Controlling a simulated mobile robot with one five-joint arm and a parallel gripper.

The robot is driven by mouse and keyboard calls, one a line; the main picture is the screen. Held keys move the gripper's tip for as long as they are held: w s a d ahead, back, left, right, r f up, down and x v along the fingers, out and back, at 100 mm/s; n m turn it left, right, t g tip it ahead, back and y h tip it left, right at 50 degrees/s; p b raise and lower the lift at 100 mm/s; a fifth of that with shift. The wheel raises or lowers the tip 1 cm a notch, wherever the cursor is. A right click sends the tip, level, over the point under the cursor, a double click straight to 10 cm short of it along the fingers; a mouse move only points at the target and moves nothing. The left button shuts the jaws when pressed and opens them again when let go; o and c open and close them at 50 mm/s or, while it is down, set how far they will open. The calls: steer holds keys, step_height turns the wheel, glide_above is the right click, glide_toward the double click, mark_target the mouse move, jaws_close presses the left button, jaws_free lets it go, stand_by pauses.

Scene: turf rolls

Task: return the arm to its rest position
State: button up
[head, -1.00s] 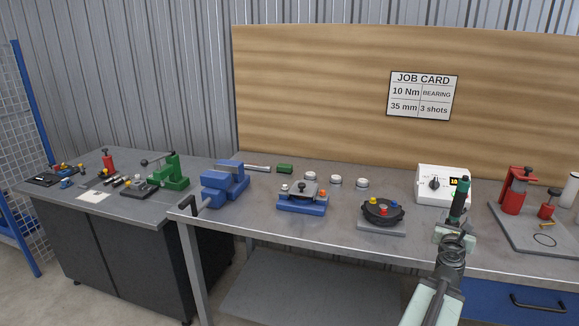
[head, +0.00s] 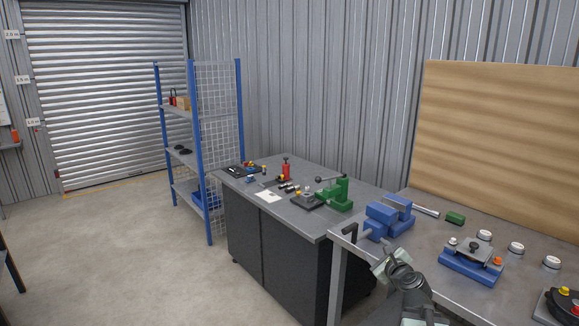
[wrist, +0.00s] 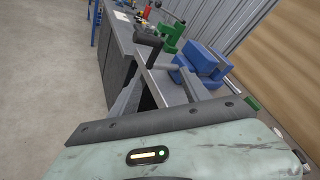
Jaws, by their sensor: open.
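My arm shows at the lower middle of the head view, folded low in front of the bench, with a dark jointed wrist and pale green parts. My gripper (head: 388,262) is at its upper end, a pale piece close to the front left corner of the steel bench (head: 410,250). It is open, and I see nothing held in it. In the wrist view, a pale green housing with a small lit indicator and a dark bolted strip fills the lower part.
A blue vise (head: 388,218) with a black-knobbed handle is just beyond my gripper. A blue fixture (head: 472,262) and white round pieces lie to the right. A dark cabinet bench (head: 270,235) with a green press (head: 335,192) stands left. The floor at left is clear.

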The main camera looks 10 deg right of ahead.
steer(key=s+a+f+n+g+y, duration=0.1)
steer(key=s+a+f+n+g, duration=0.15)
steer(key=a+n, duration=0.4)
steer(key=s+a+f+n+g+y+p, duration=0.15)
steer(key=a+f+n, duration=0.25)
steer(key=a, duration=0.6)
steer(key=s+a+f+n+g+y, duration=0.1)
steer(key=a+f+n+g+y, duration=0.15)
steer(key=a+n, duration=0.45)
steer(key=s+d+f+n+g+h, duration=0.2)
steer(key=s+f+n+g, duration=0.1)
steer(key=s, duration=0.4)
steer(key=s+d+f+n+g+h, duration=0.2)
steer(key=s+f+n+g+h, duration=0.1)
steer(key=s+n, duration=0.4)
steer(key=f+g, duration=0.1)
steer(key=g, duration=0.1)
steer(key=shift+s+f+g, duration=0.2)
steer(key=shift+f+g, duration=0.05)
steer(key=shift+g, duration=0.1)
steer(key=shift+n, duration=0.25)
